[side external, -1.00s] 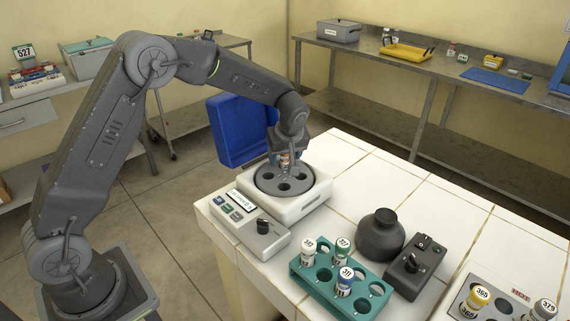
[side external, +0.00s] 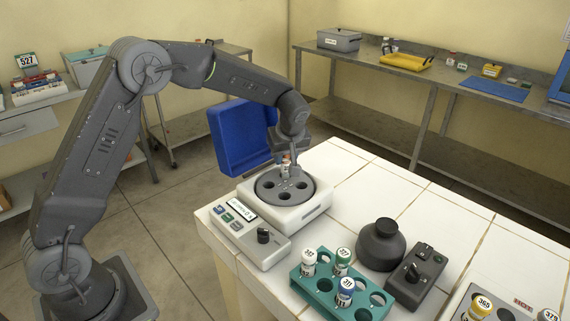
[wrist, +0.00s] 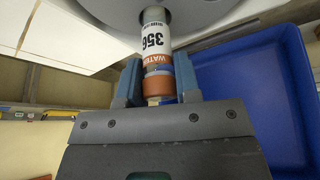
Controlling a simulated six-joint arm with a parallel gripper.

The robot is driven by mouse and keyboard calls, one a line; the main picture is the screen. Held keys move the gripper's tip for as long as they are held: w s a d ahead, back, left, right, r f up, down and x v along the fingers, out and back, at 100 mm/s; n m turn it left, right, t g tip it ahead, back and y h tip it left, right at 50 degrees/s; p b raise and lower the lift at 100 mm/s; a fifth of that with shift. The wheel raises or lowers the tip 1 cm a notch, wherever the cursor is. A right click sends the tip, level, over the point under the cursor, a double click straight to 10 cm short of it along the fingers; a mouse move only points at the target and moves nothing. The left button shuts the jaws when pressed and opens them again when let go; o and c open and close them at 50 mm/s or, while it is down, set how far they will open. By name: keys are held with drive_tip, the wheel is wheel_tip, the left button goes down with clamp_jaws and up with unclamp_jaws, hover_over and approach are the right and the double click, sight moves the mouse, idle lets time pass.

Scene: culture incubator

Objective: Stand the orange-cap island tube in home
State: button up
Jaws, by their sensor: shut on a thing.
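Several dark holes show in the rotor. No place marked home is readable.
The rotor's white housing (side external: 310,210) has a control panel (side external: 240,225). A teal rack (side external: 315,290) holds several capped tubes, with open holes. A dark round pot (side external: 381,243) and a black switch box (side external: 417,276) stand to its right. A blue bin (side external: 240,135) is behind the gripper.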

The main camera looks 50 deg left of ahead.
wheel_tip(320, 180, up, 6)
drive_tip(key=shift+r, duration=0.25)
drive_tip(key=d+r, duration=0.1)
drive_tip(key=d, duration=0.1)
drive_tip(key=m+t+h, duration=0.2)
drive_tip(key=m, duration=0.4)
hover_over(378, 288)
drive_tip(key=s+d, duration=0.1)
drive_tip(key=s, duration=0.1)
wheel_tip(378, 288, down, 6)
drive_tip(key=shift+w, duration=0.2)
drive_tip(key=shift+f, duration=0.4)
drive_tip(key=shift+f, duration=0.85)
drive_tip(key=shift+f, duration=0.15)
drive_tip(key=shift+f, duration=1.5)
